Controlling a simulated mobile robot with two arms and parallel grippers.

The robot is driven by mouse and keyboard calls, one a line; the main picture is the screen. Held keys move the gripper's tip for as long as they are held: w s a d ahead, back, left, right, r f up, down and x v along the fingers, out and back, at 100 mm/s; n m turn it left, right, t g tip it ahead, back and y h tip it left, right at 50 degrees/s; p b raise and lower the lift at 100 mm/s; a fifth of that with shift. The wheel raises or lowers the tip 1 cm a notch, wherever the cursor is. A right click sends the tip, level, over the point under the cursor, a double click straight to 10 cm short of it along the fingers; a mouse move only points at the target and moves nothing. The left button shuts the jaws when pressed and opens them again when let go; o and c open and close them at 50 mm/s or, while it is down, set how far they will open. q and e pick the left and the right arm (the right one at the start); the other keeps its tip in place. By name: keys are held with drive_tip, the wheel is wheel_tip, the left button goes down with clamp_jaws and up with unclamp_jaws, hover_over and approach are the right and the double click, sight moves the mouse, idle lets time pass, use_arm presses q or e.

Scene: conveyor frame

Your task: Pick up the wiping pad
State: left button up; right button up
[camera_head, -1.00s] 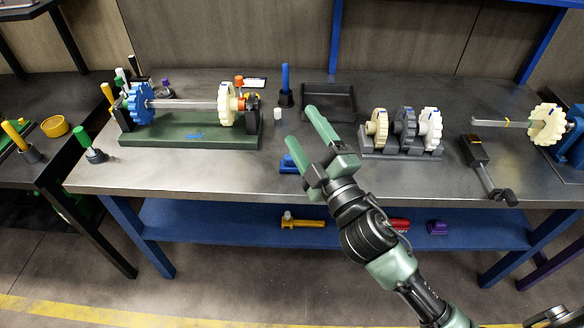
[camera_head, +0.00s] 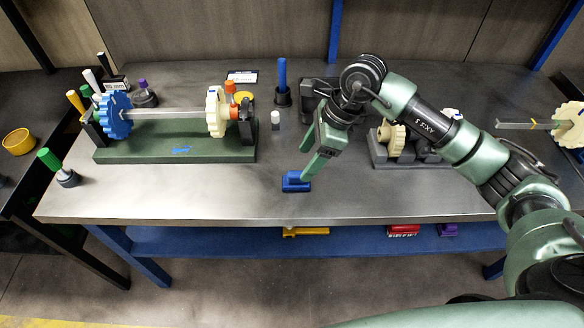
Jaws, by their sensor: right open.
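The wiping pad seems to be the small blue block (camera_head: 296,182) with a raised blue top, lying on the grey workbench (camera_head: 200,205) near its front edge. My right gripper (camera_head: 307,158) comes in from the right and points down, with its green fingers apart and nothing between them. Its fingertips are just above and behind the pad, and the nearer one overlaps the pad's right side in the picture. I cannot tell if they touch. My left gripper is not in view.
Left of the pad stands a green fixture (camera_head: 175,155) holding a shaft with blue and cream gears. A small white cylinder (camera_head: 275,120) and a blue peg in a dark holder (camera_head: 282,80) stand behind. A grey gear rack (camera_head: 380,155) is to the right, partly behind my arm.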

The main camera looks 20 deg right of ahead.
sight(299, 173)
drive_tip(key=shift+s+a+f+p, duration=0.25)
drive_tip(key=shift+a+f, duration=0.1)
drive_tip(key=shift+f, duration=0.25)
drive_tip(key=shift+s+a+f+p, duration=0.2)
drive_tip(key=shift+a+f, duration=0.15)
drive_tip(key=shift+f, duration=0.25)
drive_tip(key=x, duration=0.2)
drive_tip(key=shift+w+a+f+p, duration=0.1)
drive_tip(key=shift+w+f+p, duration=0.2)
drive_tip(key=shift+f+p, duration=0.05)
drive_tip(key=shift+w+a+f, duration=0.1)
drive_tip(key=shift+a+f, duration=0.1)
drive_tip(key=shift+f, duration=0.4)
drive_tip(key=c, duration=1.3)
clamp_jaws()
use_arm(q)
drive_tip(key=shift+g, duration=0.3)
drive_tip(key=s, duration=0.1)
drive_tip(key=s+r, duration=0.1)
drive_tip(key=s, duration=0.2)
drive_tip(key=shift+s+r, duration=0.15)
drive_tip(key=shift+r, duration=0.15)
use_arm(e)
drive_tip(key=shift+r, duration=0.15)
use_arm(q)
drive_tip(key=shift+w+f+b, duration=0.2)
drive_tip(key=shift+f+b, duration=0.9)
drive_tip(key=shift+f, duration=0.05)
use_arm(e)
wheel_tip(299, 173, up, 20)
